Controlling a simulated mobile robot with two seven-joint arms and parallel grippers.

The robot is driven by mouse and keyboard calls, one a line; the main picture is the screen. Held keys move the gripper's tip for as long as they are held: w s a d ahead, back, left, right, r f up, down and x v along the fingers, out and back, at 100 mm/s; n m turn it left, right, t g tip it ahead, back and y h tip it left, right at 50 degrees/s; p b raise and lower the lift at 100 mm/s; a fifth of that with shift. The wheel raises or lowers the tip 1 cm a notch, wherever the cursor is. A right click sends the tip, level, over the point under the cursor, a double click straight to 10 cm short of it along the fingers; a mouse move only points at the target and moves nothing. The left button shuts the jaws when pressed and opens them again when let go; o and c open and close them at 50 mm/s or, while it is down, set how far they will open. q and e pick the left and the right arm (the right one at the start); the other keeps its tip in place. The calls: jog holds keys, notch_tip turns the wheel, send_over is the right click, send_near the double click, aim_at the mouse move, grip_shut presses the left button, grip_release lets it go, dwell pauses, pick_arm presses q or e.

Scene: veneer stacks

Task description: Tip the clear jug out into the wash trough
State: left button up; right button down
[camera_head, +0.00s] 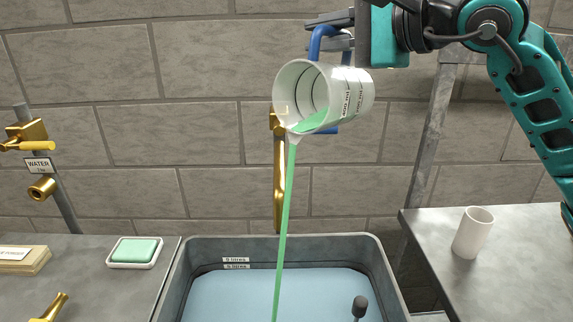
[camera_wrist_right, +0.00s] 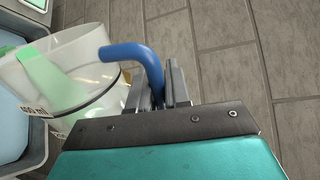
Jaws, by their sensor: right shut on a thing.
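The clear jug (camera_head: 352,97) is tipped on its side above the wash trough (camera_head: 374,262), its mouth toward the lower left. Green liquid (camera_head: 314,120) lies in it and pours from the lip in a thin stream (camera_head: 285,215) down into the trough. The trough holds pale blue liquid. My right gripper (camera_head: 338,30) is shut on the jug's blue handle (camera_head: 318,42). In the right wrist view the jug (camera_wrist_right: 92,98) hangs from the handle (camera_wrist_right: 135,52) between the fingers (camera_wrist_right: 165,85). My left gripper is not in view.
A white cup (camera_head: 473,232) stands on the right counter (camera_head: 520,265). On the left counter are a green soap bar in a white dish (camera_head: 134,252), a tan stack (camera_head: 22,260) and a brass fitting (camera_head: 50,307). A brass water tap (camera_head: 28,140) is at far left. A dark knob (camera_head: 360,306) shows in the trough.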

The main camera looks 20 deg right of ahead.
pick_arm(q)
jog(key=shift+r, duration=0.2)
pick_arm(e)
jog(key=shift+s+a+r+n, duration=0.4)
jog(key=shift+a+r+n, duration=0.05)
jog(key=shift+a+n, duration=0.2)
jog(key=w+d+m, duration=0.1)
jog(key=w+d+f+m+b, duration=0.1)
jog(key=d, duration=0.1)
jog(key=d+f+m, duration=0.1)
jog(key=shift+w+d+f+y, duration=0.25)
jog(key=shift+w+d+y, duration=0.05)
jog(key=shift+w, duration=0.1)
jog(key=shift+f+b, duration=0.1)
jog(key=shift+b, duration=0.3)
jog(key=shift+f+m+b, duration=0.25)
jog(key=shift+f+b, duration=0.05)
jog(key=shift+b, duration=0.05)
pick_arm(q)
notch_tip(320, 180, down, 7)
jog(key=b, duration=0.4)
pick_arm(e)
jog(key=w+d+f+m+y, duration=0.2)
jog(key=w+d+f+m, duration=0.3)
jog(key=m, duration=0.7)
jog(key=shift+w+d+f+y, duration=0.35)
jog(key=shift+d+f, duration=0.7)
jog(key=shift+d, duration=0.8)
